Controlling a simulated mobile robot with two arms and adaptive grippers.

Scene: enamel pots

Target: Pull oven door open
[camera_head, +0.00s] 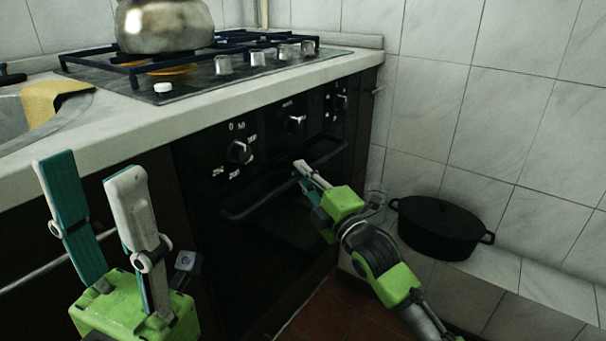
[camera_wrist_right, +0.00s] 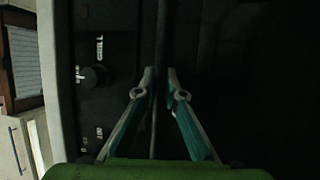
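The black oven door (camera_head: 270,245) is built in below the counter and looks closed. Its dark bar handle (camera_head: 250,207) runs across the top of the door; in the right wrist view the handle (camera_wrist_right: 163,35) runs up the picture between my fingertips. My right gripper (camera_head: 301,170) is at the handle, right of its middle. Its fingertips (camera_wrist_right: 161,75) lie close on either side of the bar and look shut on it. My left gripper (camera_head: 90,168) is open and empty, in front of the cabinet left of the oven.
Oven knobs (camera_head: 239,152) sit above the handle. A metal kettle (camera_head: 165,25) stands on the gas hob (camera_head: 200,72). A black pot (camera_head: 440,228) stands by the tiled wall at right. A yellow cloth (camera_head: 50,98) hangs over the sink edge.

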